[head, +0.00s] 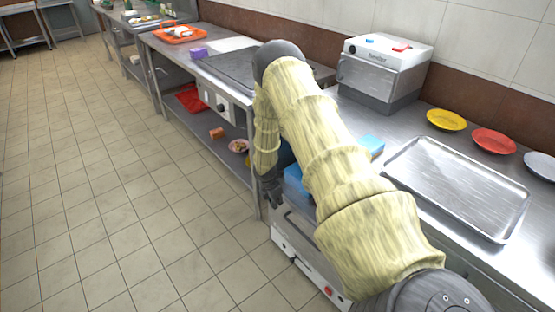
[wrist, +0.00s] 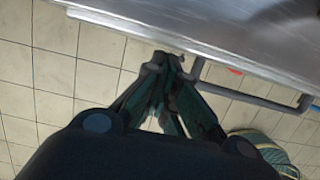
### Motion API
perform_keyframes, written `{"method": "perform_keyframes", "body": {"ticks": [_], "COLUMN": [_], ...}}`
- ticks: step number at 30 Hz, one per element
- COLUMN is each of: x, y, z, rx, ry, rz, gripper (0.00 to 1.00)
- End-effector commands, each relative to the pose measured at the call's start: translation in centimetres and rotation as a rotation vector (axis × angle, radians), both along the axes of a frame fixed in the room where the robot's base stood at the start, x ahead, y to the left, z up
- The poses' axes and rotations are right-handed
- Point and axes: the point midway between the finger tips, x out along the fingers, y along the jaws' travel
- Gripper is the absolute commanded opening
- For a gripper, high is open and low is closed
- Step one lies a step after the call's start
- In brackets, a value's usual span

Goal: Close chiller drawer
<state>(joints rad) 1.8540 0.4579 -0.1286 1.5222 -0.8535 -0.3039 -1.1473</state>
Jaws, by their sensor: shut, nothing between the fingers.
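The chiller unit (head: 300,262) seems to be the pale-fronted unit under the right counter. My arm hides much of it, and I cannot tell how far its drawer stands out. My gripper (head: 270,192) hangs at the counter's front side, fingers pointing down, above the floor. In the wrist view my gripper (wrist: 170,62) has its fingertips together and empty, close to the edge of a grey metal surface (wrist: 230,30). A grey bar (wrist: 262,100) runs beside the fingertips to the right. I cannot tell whether they touch it.
A metal tray (head: 460,185), a yellow plate (head: 446,120) and a red plate (head: 494,141) lie on the right counter near a boxy steel appliance (head: 385,72). A blue item (head: 371,145) is partly behind my arm. The tiled floor (head: 120,200) at left is clear.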

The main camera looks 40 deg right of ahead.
Motion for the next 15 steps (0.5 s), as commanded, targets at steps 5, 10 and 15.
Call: {"method": "perform_keyframes", "body": {"ticks": [5, 10, 15], "x": [0.2, 0.3, 0.4], "y": [2.9, 3.6, 4.2], "z": [0.1, 2.1, 4.6], "rx": [0.003, 0.005, 0.006], "ry": [0.003, 0.0, -0.002], "rz": [0.005, 0.003, 0.003], "gripper": [0.0, 0.0, 0.0]}}
